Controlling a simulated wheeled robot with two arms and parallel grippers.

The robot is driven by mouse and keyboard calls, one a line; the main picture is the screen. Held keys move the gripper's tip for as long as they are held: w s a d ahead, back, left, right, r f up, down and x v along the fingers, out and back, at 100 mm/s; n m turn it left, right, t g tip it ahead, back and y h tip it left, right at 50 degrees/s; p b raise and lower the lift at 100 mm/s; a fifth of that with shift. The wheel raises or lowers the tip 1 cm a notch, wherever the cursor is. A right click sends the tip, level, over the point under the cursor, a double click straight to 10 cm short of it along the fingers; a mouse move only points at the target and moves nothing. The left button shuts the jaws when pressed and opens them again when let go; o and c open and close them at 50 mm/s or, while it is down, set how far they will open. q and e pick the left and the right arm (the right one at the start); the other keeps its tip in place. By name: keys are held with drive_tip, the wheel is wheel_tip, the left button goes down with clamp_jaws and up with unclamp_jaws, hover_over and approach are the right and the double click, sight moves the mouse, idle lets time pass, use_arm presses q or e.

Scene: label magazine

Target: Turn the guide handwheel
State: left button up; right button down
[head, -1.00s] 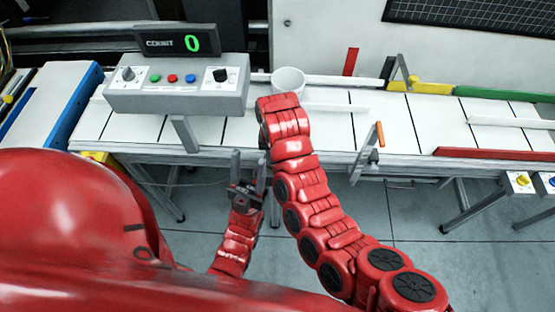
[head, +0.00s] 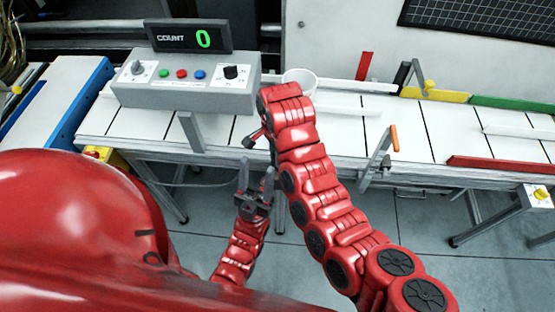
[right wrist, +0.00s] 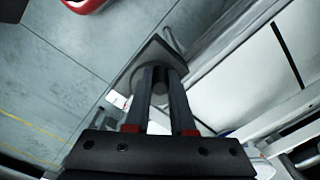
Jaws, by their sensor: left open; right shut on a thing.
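The guide handwheel appears in the right wrist view as a dark, round part (right wrist: 156,84) at the fingertips, in front of a dark angular plate. My right gripper (right wrist: 160,72) is shut on it, one finger on each side. The fingers hide part of it. In the head view my right arm covers the right gripper and most of the wheel. A small dark knob (head: 249,140) sticks out left of that arm at the table's front edge; I cannot tell whether it belongs to the wheel. My left gripper (head: 255,177) is open and empty below the table edge.
A grey control box (head: 186,94) with a display (head: 187,38) reading COUNT 0 stands on the white table (head: 140,122). A white round container (head: 300,82) sits behind my right arm. An orange-handled lever (head: 394,138) is at the front edge, right. Floor is clear in front.

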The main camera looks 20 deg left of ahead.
drive_tip(key=m, duration=0.2)
drive_tip(key=m+b, duration=0.1)
drive_tip(key=shift+w+a, duration=0.25)
drive_tip(key=shift+w, duration=0.15)
drive_tip(key=shift+w+a+m+b, duration=0.1)
drive_tip(key=shift+w+m+b, duration=0.1)
drive_tip(key=shift+m, duration=0.45)
drive_tip(key=shift+w+m+b, duration=0.1)
drive_tip(key=shift+m+b, duration=0.05)
drive_tip(key=shift+m, duration=0.5)
drive_tip(key=shift+r, duration=0.1)
drive_tip(key=c, duration=0.8)
unclamp_jaws()
drive_tip(key=shift+o, duration=0.2)
drive_tip(key=shift+r+p, duration=0.3)
drive_tip(key=shift+r, duration=0.2)
wheel_tip(320, 180, up, 16)
drive_tip(key=shift+p, duration=0.45)
